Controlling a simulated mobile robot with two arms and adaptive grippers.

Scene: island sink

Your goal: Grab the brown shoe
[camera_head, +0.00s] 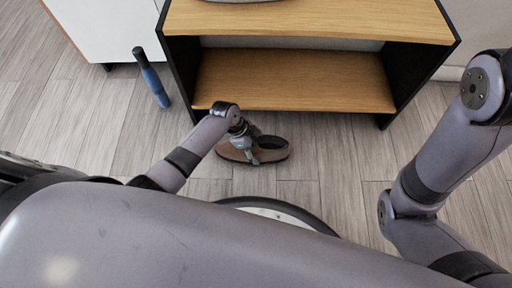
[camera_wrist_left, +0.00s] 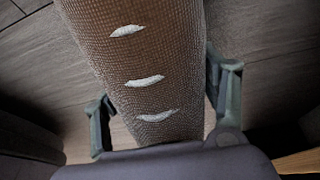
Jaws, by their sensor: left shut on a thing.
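The brown shoe (camera_head: 272,151) is on or just above the wooden floor, in front of the low shelf, in the head view. My left gripper (camera_head: 254,152) is at the shoe, its fingers partly hidden by my wrist. In the left wrist view, the shoe's brown mesh (camera_wrist_left: 150,75) with several white stitches lies between the two fingers of my left gripper (camera_wrist_left: 165,105). The gripper is shut on the shoe, one finger at each side. Whether the sole touches the floor I cannot tell. My right arm shows at the right, but its gripper is out of view.
A wooden shelf with black sides (camera_head: 295,80) stands right behind the shoe. A blue and dark bottle-like object (camera_head: 152,78) is on the floor to the left, near a white cabinet (camera_head: 108,28). The floor right of the shoe is clear.

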